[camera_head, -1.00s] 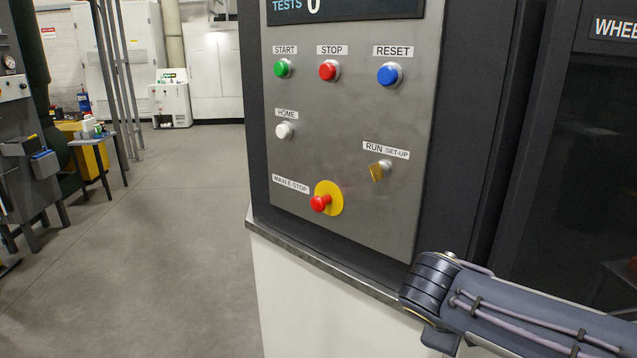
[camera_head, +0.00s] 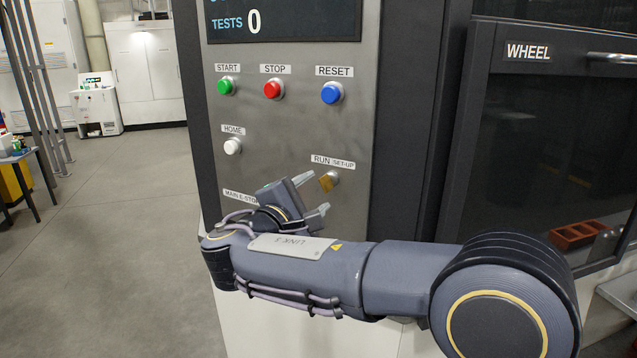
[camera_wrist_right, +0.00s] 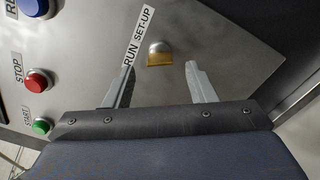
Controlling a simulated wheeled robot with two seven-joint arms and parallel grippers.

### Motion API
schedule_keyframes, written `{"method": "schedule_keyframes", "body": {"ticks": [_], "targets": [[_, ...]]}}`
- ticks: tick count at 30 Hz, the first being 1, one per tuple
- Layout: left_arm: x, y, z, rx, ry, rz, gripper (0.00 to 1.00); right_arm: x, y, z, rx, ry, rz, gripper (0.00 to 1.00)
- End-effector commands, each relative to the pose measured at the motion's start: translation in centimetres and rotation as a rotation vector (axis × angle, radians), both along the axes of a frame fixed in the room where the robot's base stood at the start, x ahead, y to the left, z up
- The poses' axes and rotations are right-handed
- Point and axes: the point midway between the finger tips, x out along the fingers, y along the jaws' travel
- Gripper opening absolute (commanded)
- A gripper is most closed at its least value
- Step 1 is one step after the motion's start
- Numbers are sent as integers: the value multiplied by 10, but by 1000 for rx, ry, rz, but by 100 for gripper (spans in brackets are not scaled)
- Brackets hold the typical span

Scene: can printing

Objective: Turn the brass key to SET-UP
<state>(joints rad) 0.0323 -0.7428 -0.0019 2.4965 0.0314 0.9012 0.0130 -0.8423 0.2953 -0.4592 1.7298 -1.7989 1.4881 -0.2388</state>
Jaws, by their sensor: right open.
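The brass key (camera_head: 327,183) sits in its round switch on the steel control panel, under the RUN / SET-UP label (camera_head: 333,162). Its bow is tilted toward the lower left in the head view. My right gripper (camera_head: 314,194) is open and empty, with its two fingertips near the key on its left and lower side. In the right wrist view the key (camera_wrist_right: 160,58) shows ahead of the fingertips, roughly between their lines, with a gap to them. I see no contact. My left gripper is not in view.
The green START (camera_head: 227,87), red STOP (camera_head: 272,90), blue RESET (camera_head: 332,93) and white HOME (camera_head: 233,147) buttons are on the same panel. My right arm hides the emergency stop. A WHEEL door (camera_head: 545,130) stands at the right; open floor lies left.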

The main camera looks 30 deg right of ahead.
Motion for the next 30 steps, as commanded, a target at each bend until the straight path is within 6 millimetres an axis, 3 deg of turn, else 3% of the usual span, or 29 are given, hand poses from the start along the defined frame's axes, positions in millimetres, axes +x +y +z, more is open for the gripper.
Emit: {"method": "schedule_keyframes", "body": {"ticks": [7, 18, 28, 30], "targets": [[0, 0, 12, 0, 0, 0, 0, 18, -29, 1, 0, 2, -2, 51], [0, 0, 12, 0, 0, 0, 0, 22, -35, -1, 1, 2, 1, 51], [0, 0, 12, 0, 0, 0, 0, 22, -35, -1, 2, 2, 1, 9], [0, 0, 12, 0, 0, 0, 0, 22, -35, -1, 2, 1, 1, 6]]}}
